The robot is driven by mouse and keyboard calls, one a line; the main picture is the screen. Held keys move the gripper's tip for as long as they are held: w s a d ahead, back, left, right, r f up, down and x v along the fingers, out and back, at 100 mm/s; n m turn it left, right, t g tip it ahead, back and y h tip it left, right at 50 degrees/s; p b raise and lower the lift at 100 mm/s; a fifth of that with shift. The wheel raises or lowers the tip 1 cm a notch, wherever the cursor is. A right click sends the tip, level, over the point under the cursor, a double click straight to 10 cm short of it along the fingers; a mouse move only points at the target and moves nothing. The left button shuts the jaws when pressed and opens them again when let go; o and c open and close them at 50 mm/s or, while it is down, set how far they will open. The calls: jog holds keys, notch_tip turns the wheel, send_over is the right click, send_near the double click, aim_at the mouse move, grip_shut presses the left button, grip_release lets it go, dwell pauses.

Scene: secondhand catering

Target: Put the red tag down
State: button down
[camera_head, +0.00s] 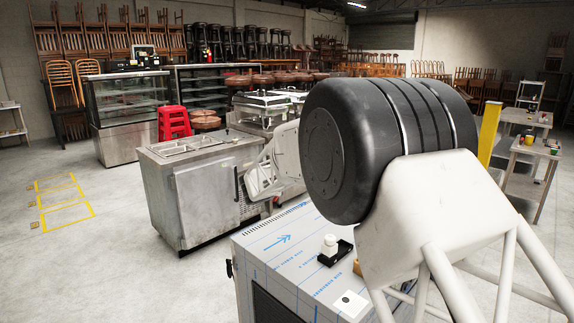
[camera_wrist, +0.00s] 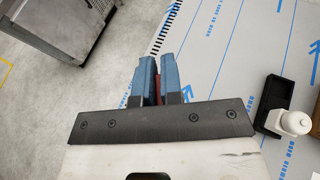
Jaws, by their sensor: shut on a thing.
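In the wrist view my gripper (camera_wrist: 158,68) has two blue fingers close together. It is shut on the red tag (camera_wrist: 158,88), of which only a thin dark-red strip shows between the fingers. The fingers appear over the slotted edge of a steel top (camera_wrist: 215,75) covered in blue-printed film, with grey floor to the left. I cannot tell how high the tag is above the top. In the head view the film-covered top (camera_head: 285,265) is in front, and my own arm covers much of the right side; the fingers and tag cannot be made out there.
A black tray (camera_head: 337,255) and a white bottle (camera_head: 330,243) are on the top; both show right in the wrist view. A white card (camera_head: 350,304) with a black dot lies nearer. A steel counter (camera_head: 205,190) stands behind left. Bare film lies left of the tray.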

jog(key=s+a+n+g+y, duration=0.2)
jog(key=s+a+n+y, duration=0.9)
jog(key=s+a, duration=1.9)
jog(key=shift+s+a+f+g+y, duration=0.15)
jog(key=shift+a+f+g+y, duration=0.2)
jog(key=shift+a+y, duration=1)
jog(key=shift+a+h, duration=0.35)
jog(key=shift+h, duration=0.2)
